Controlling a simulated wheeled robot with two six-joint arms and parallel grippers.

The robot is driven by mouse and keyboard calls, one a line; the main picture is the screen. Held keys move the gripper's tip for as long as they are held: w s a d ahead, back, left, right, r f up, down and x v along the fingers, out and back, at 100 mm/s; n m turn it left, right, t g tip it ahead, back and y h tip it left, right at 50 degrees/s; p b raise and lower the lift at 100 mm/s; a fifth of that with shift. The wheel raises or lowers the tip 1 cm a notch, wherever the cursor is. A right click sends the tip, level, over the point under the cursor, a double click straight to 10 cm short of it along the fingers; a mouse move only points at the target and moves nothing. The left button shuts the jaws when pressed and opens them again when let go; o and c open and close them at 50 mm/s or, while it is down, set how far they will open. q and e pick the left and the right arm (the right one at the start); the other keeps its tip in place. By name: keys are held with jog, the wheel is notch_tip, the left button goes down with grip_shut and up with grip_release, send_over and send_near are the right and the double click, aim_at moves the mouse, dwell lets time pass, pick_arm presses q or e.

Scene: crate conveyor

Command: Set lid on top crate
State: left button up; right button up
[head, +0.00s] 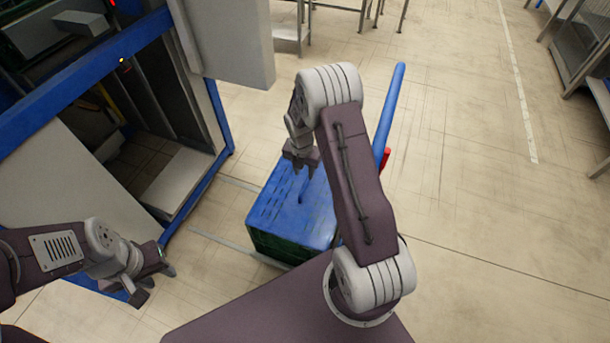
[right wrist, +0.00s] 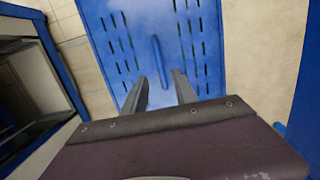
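The blue lid (head: 272,205), a slotted panel, lies on top of the dark green crate (head: 275,246) in the middle of the head view. Whether it sits fully flush all round is hidden by my right arm. In the right wrist view the lid (right wrist: 193,50) shows rows of slots and a raised central handle (right wrist: 159,61). My right gripper (head: 303,172) points down over the lid. Its two fingers (right wrist: 160,88) are apart, with nothing between the tips and the handle just beyond them. My left gripper (head: 155,284) is open and empty at lower left, away from the crate.
A blue-framed machine (head: 217,115) with an open bay stands left of the crate. A blue bar (head: 391,105) with a red part (head: 385,158) rises behind my right arm. Metal tables stand at the back. The floor on the right is clear.

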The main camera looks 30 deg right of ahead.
jog(key=shift+s+a+r+p, duration=0.1)
jog(key=shift+r+p, duration=0.1)
jog(key=shift+r, duration=0.75)
jog(key=shift+s+a+r+p, duration=0.1)
jog(key=shift+r+p, duration=0.1)
jog(key=shift+r, duration=0.75)
jog(key=s+a+r+m, duration=0.4)
jog(key=s+m, duration=0.4)
jog(key=m, duration=0.5)
jog(key=s+a+r+m+y, duration=0.1)
jog(key=s+a+r+m, duration=0.4)
jog(key=s+m, duration=0.4)
jog(key=m, duration=0.4)
jog(key=shift+s+a+r+m, duration=0.15)
jog(key=shift+a+r+m, duration=0.05)
jog(key=shift+a+m, duration=0.15)
